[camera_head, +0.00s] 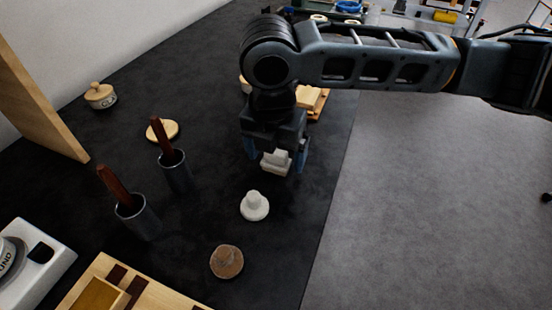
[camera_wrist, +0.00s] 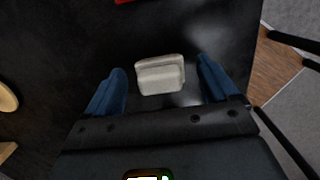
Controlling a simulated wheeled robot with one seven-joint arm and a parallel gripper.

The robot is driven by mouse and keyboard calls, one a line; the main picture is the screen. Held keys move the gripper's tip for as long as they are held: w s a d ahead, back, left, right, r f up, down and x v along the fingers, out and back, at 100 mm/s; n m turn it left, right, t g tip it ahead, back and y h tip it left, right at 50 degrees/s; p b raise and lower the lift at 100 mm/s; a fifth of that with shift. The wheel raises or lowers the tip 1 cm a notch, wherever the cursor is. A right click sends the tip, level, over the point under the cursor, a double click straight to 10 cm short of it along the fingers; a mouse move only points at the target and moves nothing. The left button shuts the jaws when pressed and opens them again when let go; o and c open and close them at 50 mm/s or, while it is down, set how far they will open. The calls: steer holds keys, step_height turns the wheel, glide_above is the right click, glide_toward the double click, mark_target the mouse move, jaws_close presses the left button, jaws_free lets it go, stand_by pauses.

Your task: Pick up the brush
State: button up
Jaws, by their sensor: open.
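No thing is plainly recognisable as a brush. A small cream-white block with a raised ridge (camera_head: 276,161) shows below my gripper (camera_head: 277,154) in the head view. In the wrist view the block (camera_wrist: 161,77) lies between the two blue fingers of my gripper (camera_wrist: 160,66), with a gap on each side. My gripper is open, pointing down and empty. Two dark cups, one nearer (camera_head: 137,221) and one farther (camera_head: 178,176), stand to the left, each holding an upright reddish-brown handle (camera_head: 114,184); their lower ends are hidden in the cups.
The black tabletop (camera_head: 215,205) holds a white knobbed piece (camera_head: 254,206), a round brown piece (camera_head: 226,262), a pale wooden disc (camera_head: 162,131) and a lidded pot (camera_head: 101,96). Wooden blocks (camera_head: 313,98) lie behind my gripper. The table ends at right.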

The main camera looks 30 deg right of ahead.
mark_target(278, 149)
steer(key=shift+c, duration=0.3)
steer(key=c, duration=1.1)
steer(key=shift+r, duration=0.1)
steer(key=shift+r, duration=0.65)
step_height(278, 149, up, 3)
steer(key=shift+d+f, duration=0.1)
steer(key=shift+d, duration=0.05)
steer(key=d+r, duration=0.2)
steer(key=d, duration=0.1)
steer(key=d+r, duration=0.2)
steer(key=d, duration=0.2)
steer(key=s+d+r+b, duration=0.1)
steer(key=d+r, duration=0.1)
steer(key=d, duration=0.2)
steer(key=shift+d+r, duration=0.15)
steer(key=shift+r, duration=0.2)
steer(key=o, duration=0.5)
steer(key=shift+c, duration=0.2)
steer(key=c, duration=0.3)
